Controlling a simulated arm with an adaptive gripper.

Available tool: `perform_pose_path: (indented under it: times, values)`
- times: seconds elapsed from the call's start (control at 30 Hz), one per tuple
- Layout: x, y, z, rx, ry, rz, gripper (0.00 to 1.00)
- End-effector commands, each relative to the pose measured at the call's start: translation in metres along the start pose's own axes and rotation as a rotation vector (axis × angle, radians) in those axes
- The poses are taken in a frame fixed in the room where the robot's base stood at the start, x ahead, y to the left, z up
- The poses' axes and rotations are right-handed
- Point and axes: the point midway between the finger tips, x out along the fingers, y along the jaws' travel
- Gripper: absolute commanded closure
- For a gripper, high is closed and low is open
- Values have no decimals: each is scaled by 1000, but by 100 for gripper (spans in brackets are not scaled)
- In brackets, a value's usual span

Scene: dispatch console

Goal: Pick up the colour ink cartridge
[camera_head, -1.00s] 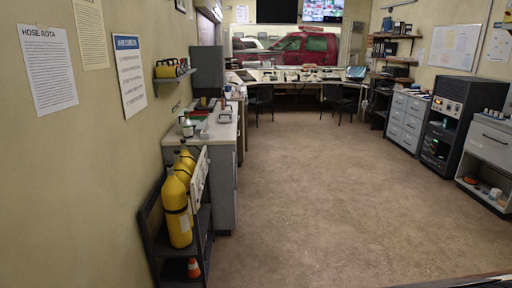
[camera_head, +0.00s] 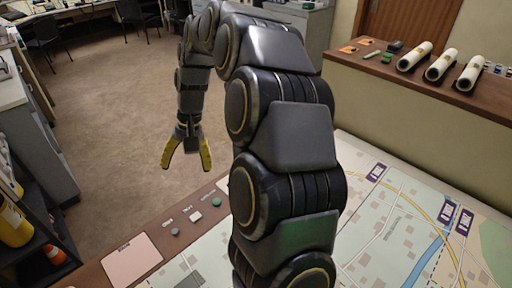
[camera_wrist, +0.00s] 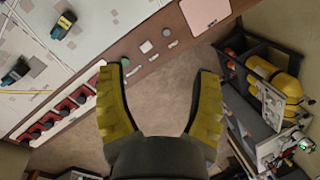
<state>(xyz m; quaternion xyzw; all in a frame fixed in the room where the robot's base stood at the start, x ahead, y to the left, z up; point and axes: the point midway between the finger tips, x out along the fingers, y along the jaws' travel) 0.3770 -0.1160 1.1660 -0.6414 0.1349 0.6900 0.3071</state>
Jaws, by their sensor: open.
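I cannot pick out the colour ink cartridge in either current view. My gripper (camera_head: 187,166) hangs in the head view above the brown floor, beyond the edge of the map table. Its yellow fingers are spread apart with nothing between them. In the wrist view my gripper (camera_wrist: 159,72) is also open and empty, with the table edge and floor behind it. Small items lie on the brown counter at the right of the head view, including an orange piece (camera_head: 347,50) and a dark block (camera_head: 395,46). They are too small to identify.
The map table (camera_head: 395,225) fills the lower right, with a pink pad (camera_head: 132,260) on its rim. White rolls (camera_head: 440,64) lie on the brown counter (camera_head: 420,88). A rack (camera_wrist: 270,52) with yellow cylinders (camera_wrist: 276,76) stands beside open floor (camera_head: 110,110).

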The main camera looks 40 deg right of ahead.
Motion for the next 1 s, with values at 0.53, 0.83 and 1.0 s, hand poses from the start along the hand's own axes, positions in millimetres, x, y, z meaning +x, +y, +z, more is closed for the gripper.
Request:
perform_pose_path:
  times: [0.53,0.83,1.0]
  values:
    - [83,268,-178,835,167,20,36]
    - [106,375,-174,1065,237,109,36]
    - [118,384,-174,1078,241,114,36]
